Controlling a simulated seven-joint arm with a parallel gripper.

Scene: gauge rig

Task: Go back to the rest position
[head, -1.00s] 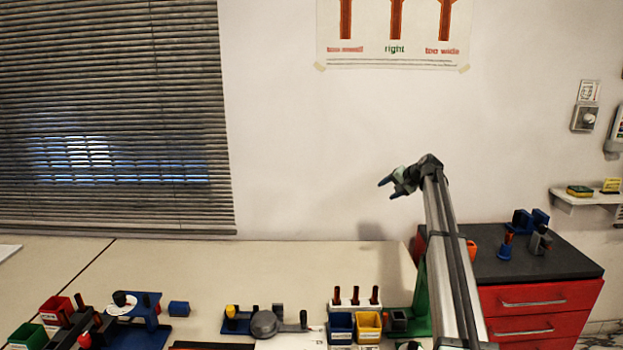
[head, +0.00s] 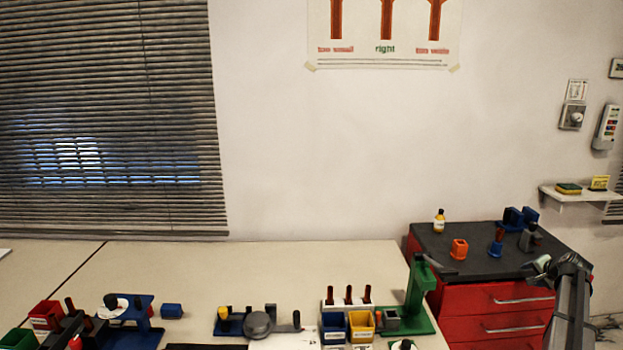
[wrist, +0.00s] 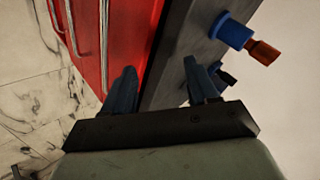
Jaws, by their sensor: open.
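My gripper (head: 541,266) is in the head view at the right, in front of the red drawer cabinet (head: 480,310) and near the front right of its dark top. In the wrist view my gripper (wrist: 160,90) shows its two dark blue fingers spread apart with nothing between them. Beyond the fingers, the red cabinet front and the edge of its dark top (wrist: 185,50) are seen. The fingers look apart from the cabinet, though the exact gap is hard to tell.
On the cabinet top stand an orange cup (head: 459,249), a yellow bottle (head: 439,221) and a blue stand (head: 496,248) with a red-brown handle. The bench at left holds a green stand (head: 417,295), a blue bin (head: 333,328) and a yellow bin (head: 361,326). The bench's back is clear.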

